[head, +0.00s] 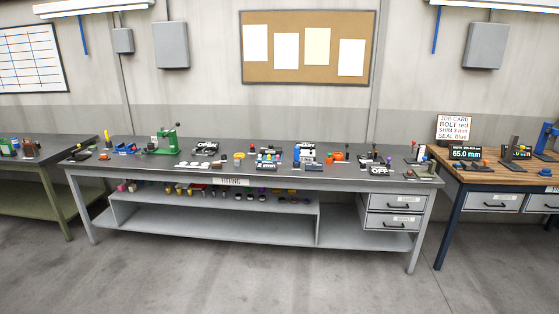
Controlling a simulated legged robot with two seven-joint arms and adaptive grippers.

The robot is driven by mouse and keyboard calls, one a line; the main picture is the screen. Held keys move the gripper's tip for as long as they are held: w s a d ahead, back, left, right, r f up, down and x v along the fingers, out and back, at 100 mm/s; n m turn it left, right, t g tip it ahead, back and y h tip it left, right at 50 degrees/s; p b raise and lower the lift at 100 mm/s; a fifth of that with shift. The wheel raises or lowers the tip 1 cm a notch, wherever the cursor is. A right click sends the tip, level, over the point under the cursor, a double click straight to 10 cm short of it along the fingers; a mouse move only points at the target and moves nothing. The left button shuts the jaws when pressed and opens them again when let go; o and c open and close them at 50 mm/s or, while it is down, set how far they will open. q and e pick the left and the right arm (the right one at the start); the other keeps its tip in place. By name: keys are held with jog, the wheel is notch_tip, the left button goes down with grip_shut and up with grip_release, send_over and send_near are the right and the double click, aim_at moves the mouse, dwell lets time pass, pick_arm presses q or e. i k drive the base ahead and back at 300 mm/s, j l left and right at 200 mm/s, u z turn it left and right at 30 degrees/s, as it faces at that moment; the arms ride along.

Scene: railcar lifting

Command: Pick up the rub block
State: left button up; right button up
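A long grey workbench (130,158) with a "FITTING" label (231,182) stands ahead of me, some distance away. Many small parts lie on its top, and I cannot tell which of them, if any, is the rub block. Among them are a green press (165,141), a blue item (124,149), orange pieces (338,156) and several dark items with white lettering. A row of small coloured parts (265,196) lies on the shelf below, too small to make out. Neither of my grippers is in view.
A green-legged bench (45,190) stands at the left. A wood-topped bench (485,172) at the right carries a job card (454,127) and a "65.0 mm" display (466,153). Two drawers (396,211) sit under the fitting bench's right end. The concrete floor (200,285) in front is clear.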

aim_at(218, 165)
jog(key=i+j+u, duration=0.15)
jog(key=i, duration=0.4)
jog(key=i+j+u, duration=0.1)
jog(key=i+j, duration=0.2)
jog(key=i, duration=0.25)
jog(key=i+j+u, duration=0.15)
jog(key=i, duration=0.4)
jog(key=i+j, duration=0.4)
jog(key=j, duration=0.15)
jog(key=i+j+z, duration=0.15)
jog(key=i+j, duration=0.5)
jog(key=i+j+z, duration=0.15)
jog(key=i+j, duration=0.5)
jog(key=j, duration=0.1)
